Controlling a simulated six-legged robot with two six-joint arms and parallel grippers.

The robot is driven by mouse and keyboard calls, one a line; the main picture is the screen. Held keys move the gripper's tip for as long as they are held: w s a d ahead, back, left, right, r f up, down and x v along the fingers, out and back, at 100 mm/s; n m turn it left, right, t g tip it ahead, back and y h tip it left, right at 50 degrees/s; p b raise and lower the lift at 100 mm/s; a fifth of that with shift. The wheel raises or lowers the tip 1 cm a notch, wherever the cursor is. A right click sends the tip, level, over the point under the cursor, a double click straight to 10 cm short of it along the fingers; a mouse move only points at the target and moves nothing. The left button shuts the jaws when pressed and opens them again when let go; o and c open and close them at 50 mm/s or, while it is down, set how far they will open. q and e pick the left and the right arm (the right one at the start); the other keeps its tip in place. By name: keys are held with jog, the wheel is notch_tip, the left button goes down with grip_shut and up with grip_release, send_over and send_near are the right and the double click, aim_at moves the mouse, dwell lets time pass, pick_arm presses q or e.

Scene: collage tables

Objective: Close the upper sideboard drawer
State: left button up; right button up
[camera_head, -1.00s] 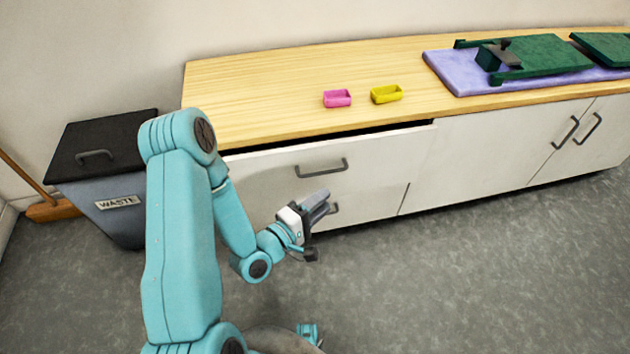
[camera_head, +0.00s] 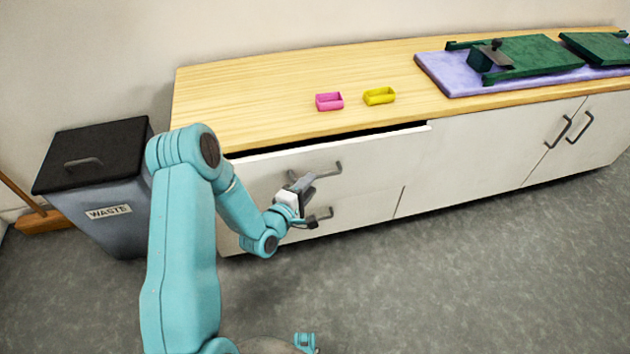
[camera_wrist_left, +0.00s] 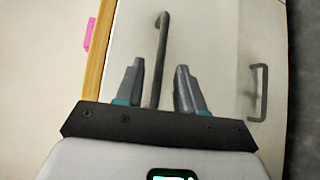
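The upper drawer (camera_head: 375,160) of the white sideboard stands slightly open, with a dark gap between its top edge and the wooden counter. Its grey bar handle (camera_head: 330,168) is partly hidden behind my left gripper (camera_head: 313,200). In the left wrist view the gripper (camera_wrist_left: 158,82) is open, and the upper handle (camera_wrist_left: 162,40) appears between its two fingers. I cannot tell whether the fingers touch the handle or the drawer front. The lower handle (camera_wrist_left: 260,92) is off to the right in that view. My right gripper is not in view.
A purple mat (camera_head: 445,80) with green boards lies at the right. A waste bin (camera_head: 110,225) stands left of the sideboard. The grey floor in front is clear.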

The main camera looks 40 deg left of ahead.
aim_at(313, 167)
pick_arm(q)
jog(key=w, duration=0.4)
jog(key=shift+a+f, duration=0.1)
jog(key=shift+f, duration=0.2)
grip_shut()
jog(key=w+a+b, duration=0.2)
jog(key=a, duration=0.1)
jog(key=shift+w+f, duration=0.1)
jog(key=shift+w, duration=0.15)
jog(key=shift+a+r, duration=0.15)
jog(key=shift+r, duration=0.1)
jog(key=shift+c, duration=1.7)
grip_release()
jog(key=shift+w, duration=0.1)
jog(key=o, duration=0.3)
jog(key=shift+w+f, duration=0.1)
jog(key=shift+f, duration=0.1)
jog(key=shift+o, duration=0.2)
jog(key=shift+r, duration=0.1)
